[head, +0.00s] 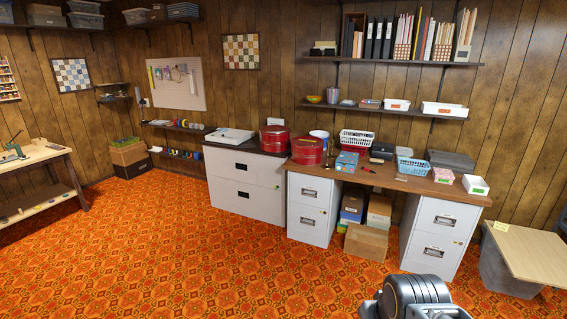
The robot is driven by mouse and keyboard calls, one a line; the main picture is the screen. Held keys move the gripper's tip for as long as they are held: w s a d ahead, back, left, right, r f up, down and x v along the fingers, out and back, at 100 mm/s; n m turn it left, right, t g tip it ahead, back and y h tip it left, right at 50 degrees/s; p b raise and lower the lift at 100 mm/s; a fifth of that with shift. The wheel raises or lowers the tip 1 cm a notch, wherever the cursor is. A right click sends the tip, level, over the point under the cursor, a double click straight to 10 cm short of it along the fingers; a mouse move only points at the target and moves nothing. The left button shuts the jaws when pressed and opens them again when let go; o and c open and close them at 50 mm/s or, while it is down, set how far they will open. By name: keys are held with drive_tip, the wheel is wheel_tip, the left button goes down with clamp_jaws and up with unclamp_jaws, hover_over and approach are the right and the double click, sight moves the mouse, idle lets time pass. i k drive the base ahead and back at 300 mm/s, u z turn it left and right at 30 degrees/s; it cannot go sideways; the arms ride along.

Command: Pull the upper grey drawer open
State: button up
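Three pale grey metal cabinets stand along the back wall, and I cannot tell which one holds the task's upper grey drawer. The wide left cabinet has an upper drawer (235,168) with a dark handle, above a lower drawer (262,202). The narrow cabinet at the desk's left end has an upper drawer (318,190). The cabinet at the desk's right end has an upper drawer (461,219) over a lower one (449,251). All these drawers look shut. My gripper is not in view; only a dark rounded part of my arm shows at the bottom edge, right of centre.
The wooden desktop (400,184) holds baskets, boxes and a red tin (307,151). Cardboard boxes (366,241) sit beneath it. A grey bin (505,272) with a board on top stands at right. The orange patterned carpet (200,260) before the cabinets is clear.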

sight(262, 171)
drive_tip(key=u, duration=0.05)
drive_tip(key=i, duration=2.45)
drive_tip(key=u, duration=0.85)
drive_tip(key=i, duration=2.15)
drive_tip(key=u, duration=1.1)
drive_tip(key=i, duration=0.85)
drive_tip(key=u, duration=0.3)
